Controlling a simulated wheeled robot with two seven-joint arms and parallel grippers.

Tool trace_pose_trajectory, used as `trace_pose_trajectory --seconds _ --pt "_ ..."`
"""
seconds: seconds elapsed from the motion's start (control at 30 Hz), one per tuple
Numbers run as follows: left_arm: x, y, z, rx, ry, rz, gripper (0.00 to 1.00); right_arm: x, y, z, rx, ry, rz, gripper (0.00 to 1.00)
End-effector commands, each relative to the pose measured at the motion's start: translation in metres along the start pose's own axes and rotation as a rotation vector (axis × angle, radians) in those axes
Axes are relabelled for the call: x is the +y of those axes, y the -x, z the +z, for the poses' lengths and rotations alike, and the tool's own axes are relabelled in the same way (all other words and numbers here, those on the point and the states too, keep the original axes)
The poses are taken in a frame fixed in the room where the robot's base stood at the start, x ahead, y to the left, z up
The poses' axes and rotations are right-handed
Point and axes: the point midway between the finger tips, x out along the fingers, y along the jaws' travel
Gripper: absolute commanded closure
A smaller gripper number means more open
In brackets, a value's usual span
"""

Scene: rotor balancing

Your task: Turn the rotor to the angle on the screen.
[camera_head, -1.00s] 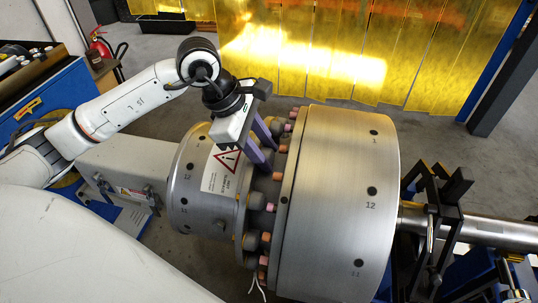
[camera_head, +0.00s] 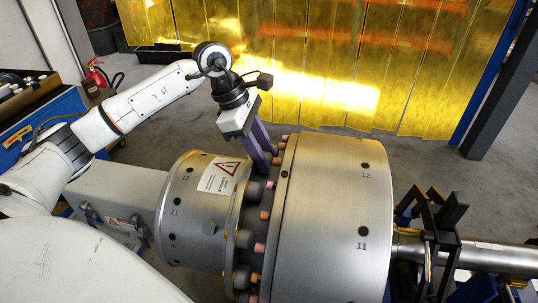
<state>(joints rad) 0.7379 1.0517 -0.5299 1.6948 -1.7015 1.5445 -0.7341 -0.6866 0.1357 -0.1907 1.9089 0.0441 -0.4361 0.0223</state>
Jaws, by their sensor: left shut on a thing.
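The rotor (camera_head: 325,215) is a large brushed-steel drum lying on its side, with the marks 12 and 11 facing me. A narrower steel hub (camera_head: 195,222) with its own numbers and a warning label sits to its left. Between them runs a ring of grey and copper-coloured studs (camera_head: 261,248). My left gripper (camera_head: 266,160) reaches down from above, its purple fingers at the upper part of this ring, shut on a stud that the fingers mostly hide. My right gripper is not in view. No screen with an angle shows.
A steel shaft (camera_head: 490,257) leaves the rotor on the right through a black support (camera_head: 430,235). A yellow strip curtain (camera_head: 300,60) hangs behind, with open floor before it. A blue cabinet (camera_head: 50,115) and a fire extinguisher (camera_head: 95,75) stand at the left.

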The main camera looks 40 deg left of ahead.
Motion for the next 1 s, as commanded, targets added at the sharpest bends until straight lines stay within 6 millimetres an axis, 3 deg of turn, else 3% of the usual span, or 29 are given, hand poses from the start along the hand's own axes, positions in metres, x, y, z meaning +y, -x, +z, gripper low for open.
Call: trace_pose_trajectory --seconds 0.7,0.73,0.8,1.0 --pt "0.0084 -0.0033 -0.0056 0.003 0.003 0.014 1.00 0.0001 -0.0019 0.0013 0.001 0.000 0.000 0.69" --pt "0.0084 -0.0034 -0.0056 0.003 0.003 0.014 0.66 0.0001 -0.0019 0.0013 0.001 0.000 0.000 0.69" --pt "0.0079 -0.0035 -0.0057 0.004 0.003 0.012 0.54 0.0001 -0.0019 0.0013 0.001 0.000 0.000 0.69" --pt "0.0054 -0.0051 -0.0061 0.006 0.003 0.004 0.51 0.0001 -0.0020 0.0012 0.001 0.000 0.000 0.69"
